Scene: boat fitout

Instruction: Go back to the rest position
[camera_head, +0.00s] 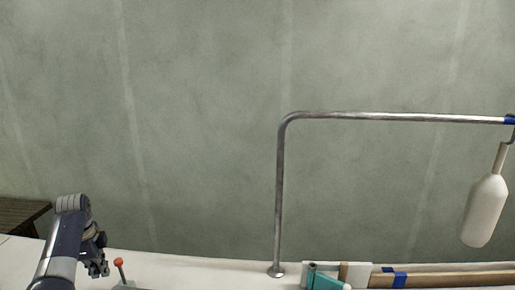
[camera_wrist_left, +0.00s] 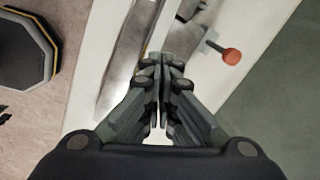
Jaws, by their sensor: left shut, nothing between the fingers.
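My left gripper (camera_head: 97,269) is at the lower left of the head view, just left of a small lever with an orange-red knob (camera_head: 118,262). In the left wrist view my left gripper (camera_wrist_left: 162,62) has its fingers together, with nothing between them. The red knob (camera_wrist_left: 231,56) shows to the right of the fingertips, apart from them. My right gripper is in neither view.
A bent metal rail (camera_head: 279,190) rises from the white deck edge (camera_head: 215,265). A white bottle-shaped fender (camera_head: 485,210) hangs at the right. Wooden planks (camera_head: 450,280) with blue wrapping lie at lower right. A dark octagonal object (camera_wrist_left: 22,50) is on the floor at left.

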